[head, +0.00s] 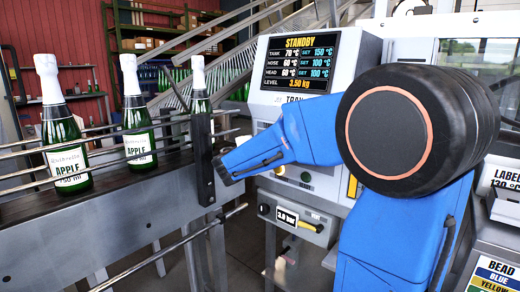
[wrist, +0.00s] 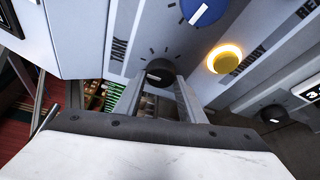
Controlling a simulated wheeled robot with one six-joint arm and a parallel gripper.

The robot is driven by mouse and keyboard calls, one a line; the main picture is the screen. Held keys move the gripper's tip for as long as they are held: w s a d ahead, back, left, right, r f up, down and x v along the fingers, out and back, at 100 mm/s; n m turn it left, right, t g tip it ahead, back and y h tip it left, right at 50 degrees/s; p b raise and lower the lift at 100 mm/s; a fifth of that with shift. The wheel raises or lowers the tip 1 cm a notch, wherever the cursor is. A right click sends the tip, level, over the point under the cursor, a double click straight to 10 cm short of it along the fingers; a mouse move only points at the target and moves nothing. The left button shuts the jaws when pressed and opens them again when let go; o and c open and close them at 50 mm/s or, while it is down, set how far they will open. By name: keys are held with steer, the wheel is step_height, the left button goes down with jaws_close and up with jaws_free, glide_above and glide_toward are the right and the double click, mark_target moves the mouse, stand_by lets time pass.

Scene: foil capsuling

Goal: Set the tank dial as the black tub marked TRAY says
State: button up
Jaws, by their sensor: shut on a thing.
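The black tank dial (wrist: 160,74) sits on the grey panel beside the word TANK, with tick marks around it. In the wrist view my gripper (wrist: 162,88) reaches up to the dial, its two fingers on either side of it, shut on it. In the head view the fingers are hidden by my blue arm. The machine's screen (head: 300,62) reads STANDBY, with TANK 70 °C, SET 150 °C; NOSE and HEAD 60 °C, SET 100 °C; LEVEL 3.50 kg. I see no black tub marked TRAY in either view.
A blue knob (wrist: 203,10) and a lit yellow button (wrist: 225,58) marked STANDBY are close to the dial. A regulator display (head: 286,217) reads 3.0 bar. Several bottles labelled APPLE (head: 138,135) stand on the conveyor at left. Signs LABEL (head: 505,178) and BEAD (head: 497,272) are at right.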

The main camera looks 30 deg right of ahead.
steer(key=shift+f, duration=0.1)
steer(key=o, duration=0.8)
steer(key=shift+c, duration=0.2)
steer(key=v, duration=1.7)
steer(key=shift+s, duration=0.2)
steer(key=shift+a, duration=0.15)
